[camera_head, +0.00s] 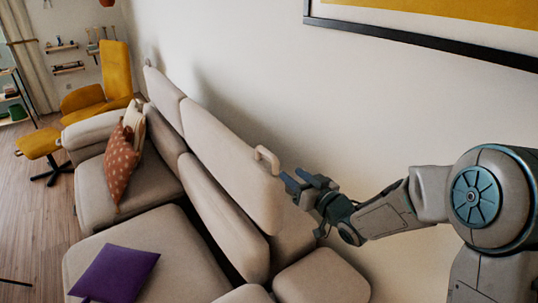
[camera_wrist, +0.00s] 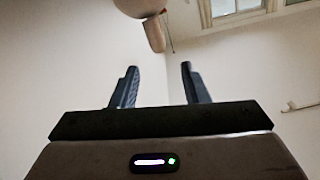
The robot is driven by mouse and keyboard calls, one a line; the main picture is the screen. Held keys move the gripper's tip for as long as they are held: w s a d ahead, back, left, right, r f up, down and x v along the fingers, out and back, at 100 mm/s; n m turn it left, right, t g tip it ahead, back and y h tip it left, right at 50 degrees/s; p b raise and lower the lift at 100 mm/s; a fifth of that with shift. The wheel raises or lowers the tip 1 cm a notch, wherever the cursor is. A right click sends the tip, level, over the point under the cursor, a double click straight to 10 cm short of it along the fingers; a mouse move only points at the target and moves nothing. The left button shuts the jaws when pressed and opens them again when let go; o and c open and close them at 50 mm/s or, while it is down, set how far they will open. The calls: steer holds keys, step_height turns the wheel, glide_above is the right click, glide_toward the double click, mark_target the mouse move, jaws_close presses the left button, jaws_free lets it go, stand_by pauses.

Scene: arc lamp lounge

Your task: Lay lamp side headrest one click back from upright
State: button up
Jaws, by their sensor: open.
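The sofa's near headrest (camera_head: 232,165) is a long beige cushion standing above the seat back, roughly upright. A second headrest (camera_head: 164,96) stands farther along the sofa. I cannot tell from a lamp which one is lamp side. My gripper (camera_head: 303,184) is open and empty, just right of the near headrest's end and slightly below the loop; contact cannot be told. In the wrist view, my gripper (camera_wrist: 158,68) has its fingers apart, with a beige rounded shape (camera_wrist: 138,5) at the top, probably the headrest.
The sofa stands near a plain wall with a framed picture (camera_head: 430,33). A purple cushion (camera_head: 115,272) and a rust dotted cushion (camera_head: 121,165) lie on the seats. A yellow armchair (camera_head: 115,70) and footstool (camera_head: 40,143) stand at the far left. Wood floor is clear at left.

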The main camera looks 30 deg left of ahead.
mark_target(268, 155)
steer(key=p+x, duration=0.3)
steer(key=x, duration=0.9)
steer(key=shift+w+a, duration=0.25)
steer(key=shift+a, duration=0.05)
